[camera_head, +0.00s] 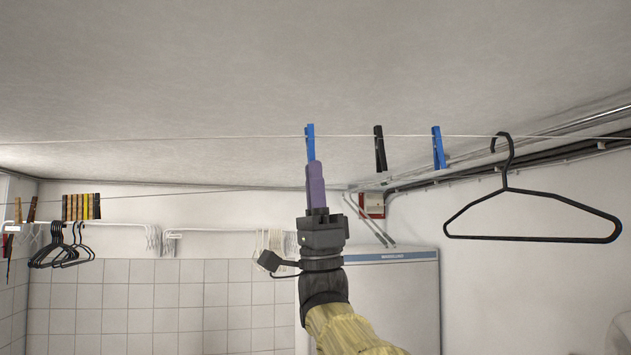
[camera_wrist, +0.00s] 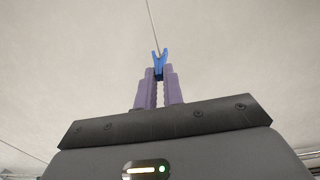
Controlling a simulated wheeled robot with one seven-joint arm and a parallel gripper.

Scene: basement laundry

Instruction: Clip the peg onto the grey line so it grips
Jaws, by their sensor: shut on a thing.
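My gripper (camera_head: 314,168), with purple fingers, points up and is shut on a blue peg (camera_head: 310,145). In the wrist view the peg (camera_wrist: 160,66) stands upright between the fingertips (camera_wrist: 160,78), its two prongs spread in a V at the top. The thin grey line (camera_head: 220,138) runs across the head view at the height of the peg's upper end. In the wrist view the line (camera_wrist: 151,18) comes down to the mouth of the V. I cannot tell whether it lies between the prongs or behind them.
A black peg (camera_head: 380,148), another blue peg (camera_head: 437,148) and a black hanger (camera_head: 532,194) hang on the line to the right. A lower line with several wooden pegs (camera_head: 81,206) is at left. A white cabinet (camera_head: 391,300) stands behind my arm.

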